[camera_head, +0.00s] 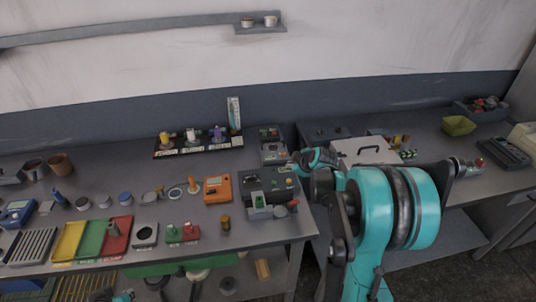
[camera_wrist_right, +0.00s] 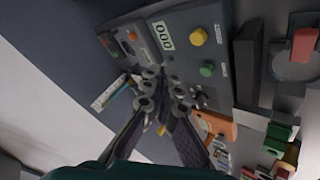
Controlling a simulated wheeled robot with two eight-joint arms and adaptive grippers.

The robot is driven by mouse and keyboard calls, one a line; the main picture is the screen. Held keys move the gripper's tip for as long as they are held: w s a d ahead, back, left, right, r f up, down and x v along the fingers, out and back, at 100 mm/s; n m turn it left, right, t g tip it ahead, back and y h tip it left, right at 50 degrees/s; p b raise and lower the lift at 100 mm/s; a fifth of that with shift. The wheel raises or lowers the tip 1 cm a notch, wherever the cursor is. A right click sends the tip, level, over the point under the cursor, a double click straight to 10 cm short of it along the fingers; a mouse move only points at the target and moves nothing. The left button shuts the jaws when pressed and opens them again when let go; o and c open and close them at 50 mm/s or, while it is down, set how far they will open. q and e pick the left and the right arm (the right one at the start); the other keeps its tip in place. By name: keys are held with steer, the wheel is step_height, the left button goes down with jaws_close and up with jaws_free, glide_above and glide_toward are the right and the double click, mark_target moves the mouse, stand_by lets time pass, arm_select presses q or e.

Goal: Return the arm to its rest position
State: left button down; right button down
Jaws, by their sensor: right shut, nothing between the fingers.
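My right arm, teal and black, rises from the lower right in the head view. Its gripper (camera_head: 292,168) is by the back right of the left table, close to a dark control box (camera_head: 258,182). In the right wrist view the fingers of this gripper (camera_wrist_right: 165,92) are together with nothing between them. They point towards the control box (camera_wrist_right: 180,45) with its display and yellow and green buttons. I cannot tell the exact gap between fingertips and box.
An orange box (camera_head: 217,189), coloured trays (camera_head: 92,240) and several small parts crowd the left table. A right table holds a white-lidded case (camera_head: 365,151), a yellow bin (camera_head: 458,125) and a dark device (camera_head: 503,151). A gap separates the tables at the front.

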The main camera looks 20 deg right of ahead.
steer(key=s+a+r+m+g+b, duration=0.1)
steer(key=s+a+r+m, duration=0.15)
steer(key=s+a, duration=0.65)
steer(key=s+a+r+m+g+b, duration=0.1)
steer(key=s+a+r+m+b, duration=0.15)
steer(key=s+a, duration=0.65)
steer(key=s+a+f+m, duration=0.3)
steer(key=s+f, duration=0.1)
steer(key=s, duration=0.6)
steer(key=shift+a+m+b, duration=0.2)
steer(key=shift+m+b, duration=0.1)
